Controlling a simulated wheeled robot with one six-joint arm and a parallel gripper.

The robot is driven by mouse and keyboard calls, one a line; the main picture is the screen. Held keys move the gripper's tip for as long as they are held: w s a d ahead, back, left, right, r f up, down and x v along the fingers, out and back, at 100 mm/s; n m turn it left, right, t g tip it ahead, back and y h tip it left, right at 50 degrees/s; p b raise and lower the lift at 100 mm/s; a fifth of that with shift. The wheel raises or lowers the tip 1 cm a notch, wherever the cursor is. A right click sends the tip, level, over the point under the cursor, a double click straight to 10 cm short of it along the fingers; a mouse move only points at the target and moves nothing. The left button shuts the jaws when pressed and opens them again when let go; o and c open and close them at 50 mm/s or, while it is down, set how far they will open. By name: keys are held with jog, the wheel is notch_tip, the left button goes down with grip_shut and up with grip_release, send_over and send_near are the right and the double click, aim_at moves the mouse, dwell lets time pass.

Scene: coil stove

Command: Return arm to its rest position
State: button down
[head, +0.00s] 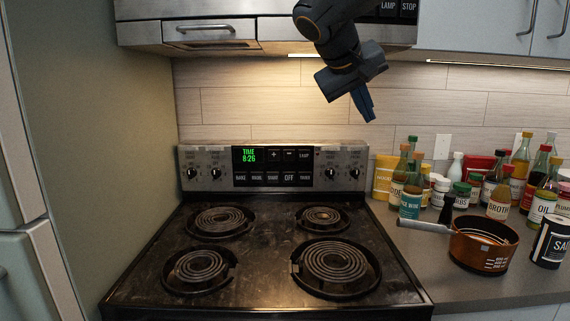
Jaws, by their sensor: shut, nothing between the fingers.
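My gripper (364,106) hangs from my dark arm in the upper middle of the head view. Its blue fingers are shut with nothing between them and point down and slightly right. It is in the air in front of the tiled wall, above the right part of the stove's control panel, and appears to touch nothing. The upper part of my arm runs out of the top of the picture.
The black coil stove (265,252) has bare burners. A copper saucepan (478,253) stands on the right counter among several bottles and jars. A range hood (215,33) and cabinets (490,28) are overhead. A fridge (38,265) stands at left.

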jog(key=s+f+g+y, duration=0.1)
jog(key=s+f, duration=0.4)
jog(key=f, duration=0.5)
jog(key=s+d+f+g+y, duration=0.1)
jog(key=s+f, duration=0.4)
jog(key=f, duration=0.6)
jog(key=s+f+g+y, duration=0.2)
jog(key=s+f, duration=0.3)
jog(key=f, duration=0.6)
jog(key=shift+s+d+g+y, duration=0.2)
jog(key=shift+g+y, duration=0.1)
jog(key=shift+g, duration=0.5)
jog(key=s+f+g+y, duration=0.1)
jog(key=s+f, duration=0.6)
jog(key=s, duration=0.1)
jog(key=shift+s+a+f+m+y, duration=0.2)
jog(key=shift+s+m+y, duration=0.1)
jog(key=shift+m, duration=0.1)
jog(key=shift+r, duration=0.1)
